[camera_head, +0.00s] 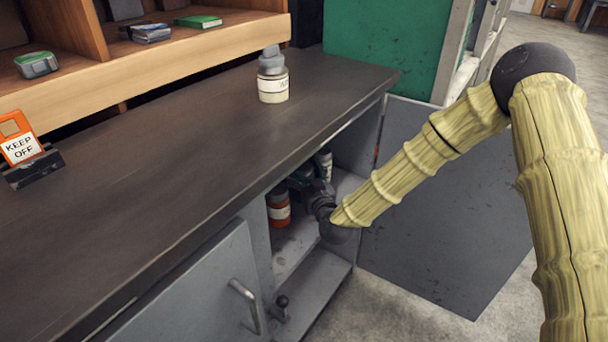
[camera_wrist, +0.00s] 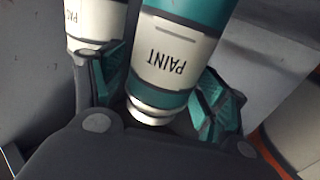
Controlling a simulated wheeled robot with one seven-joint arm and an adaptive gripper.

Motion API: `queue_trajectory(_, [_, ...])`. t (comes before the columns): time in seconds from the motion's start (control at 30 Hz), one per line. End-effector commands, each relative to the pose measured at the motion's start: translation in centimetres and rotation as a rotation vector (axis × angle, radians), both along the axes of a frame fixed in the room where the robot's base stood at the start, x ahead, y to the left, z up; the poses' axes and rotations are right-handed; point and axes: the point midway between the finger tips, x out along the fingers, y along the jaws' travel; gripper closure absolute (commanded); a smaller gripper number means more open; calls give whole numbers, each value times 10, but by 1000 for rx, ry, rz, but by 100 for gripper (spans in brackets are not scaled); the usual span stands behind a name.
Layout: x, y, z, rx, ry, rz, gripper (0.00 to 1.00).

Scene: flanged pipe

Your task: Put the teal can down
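The teal can (camera_wrist: 170,62) has a cream label reading PAINT, which appears upside down in the wrist view. My gripper (camera_wrist: 160,80) has its teal-padded fingers on both sides of the can and appears shut on it. In the head view my gripper (camera_head: 318,198) reaches into the open cabinet, at the upper shelf. The can is mostly hidden there behind the gripper and the countertop edge. Whether its base touches the shelf (camera_head: 292,250) cannot be told.
An orange can (camera_head: 278,208) stands left of my gripper; its pale label and orange edge show in the wrist view (camera_wrist: 298,125). A pale can (camera_head: 323,164) stands behind; a pale can also shows beside the left finger (camera_wrist: 95,22). The cabinet door (camera_head: 445,215) hangs open.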

Motion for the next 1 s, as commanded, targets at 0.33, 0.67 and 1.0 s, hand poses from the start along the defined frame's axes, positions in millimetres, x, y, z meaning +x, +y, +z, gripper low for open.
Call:
queue_trajectory(0.33, [-2,-1,3,0,1,0,26])
queue_trajectory(0.67, [-50,-18,4,-1,2,1,26])
queue_trajectory(1.0, [-100,-37,3,0,1,0,26])
